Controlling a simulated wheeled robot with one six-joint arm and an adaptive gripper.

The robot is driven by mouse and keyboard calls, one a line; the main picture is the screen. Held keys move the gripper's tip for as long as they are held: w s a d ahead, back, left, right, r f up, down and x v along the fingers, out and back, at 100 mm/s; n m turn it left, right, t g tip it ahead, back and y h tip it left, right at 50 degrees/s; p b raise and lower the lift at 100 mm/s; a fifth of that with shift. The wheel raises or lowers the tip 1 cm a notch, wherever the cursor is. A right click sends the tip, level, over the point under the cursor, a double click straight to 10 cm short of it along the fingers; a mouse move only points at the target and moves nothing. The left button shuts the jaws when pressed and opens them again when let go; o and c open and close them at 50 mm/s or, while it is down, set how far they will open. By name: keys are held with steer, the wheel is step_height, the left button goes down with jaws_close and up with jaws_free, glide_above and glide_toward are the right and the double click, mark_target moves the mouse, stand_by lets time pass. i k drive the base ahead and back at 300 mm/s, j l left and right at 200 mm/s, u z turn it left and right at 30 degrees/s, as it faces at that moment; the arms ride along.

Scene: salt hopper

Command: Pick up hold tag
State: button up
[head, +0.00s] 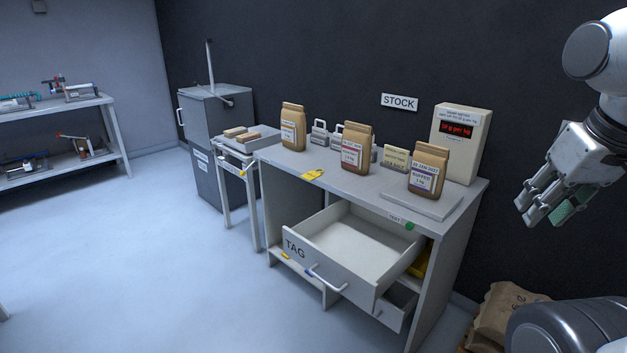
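A small yellow tag (313,174) lies on the grey counter top (290,162), near its front left edge; any writing on it is too small to read. It looks like the hold tag. My gripper (548,214) hangs at the right, high in front of the dark wall and well apart from the tag. Its fingers look spread and empty, with a green textured pad on one of them. The drawer marked TAG (325,270) under the counter is pulled out, and its visible floor is bare.
Paper bags (357,148) stand on the counter behind and right of the tag. A display box (461,142) stands at the back right. A smaller drawer (396,304) below is partly out. A side table (245,143) adjoins the left. The floor at front left is clear.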

mark_target(312, 175)
steer(key=i+j+z, duration=0.1)
steer(key=i+j, duration=0.15)
steer(key=j, duration=0.2)
steer(key=i+j+z, duration=0.1)
steer(key=j, duration=0.35)
steer(key=i+j+z, duration=0.1)
steer(key=i+j, duration=0.2)
steer(key=j, duration=0.15)
steer(key=i+j+z, duration=0.15)
steer(key=j, duration=0.35)
steer(key=i+j+z, duration=0.1)
steer(key=j, duration=0.4)
steer(key=i+j+z, duration=0.1)
steer(key=j, duration=0.4)
steer(key=i+j+z, duration=0.1)
steer(key=j, duration=0.45)
steer(key=i+j+z, duration=0.1)
steer(key=j, duration=0.4)
steer(key=i+j+z, duration=0.1)
steer(key=i+j, duration=0.3)
steer(key=j, duration=0.15)
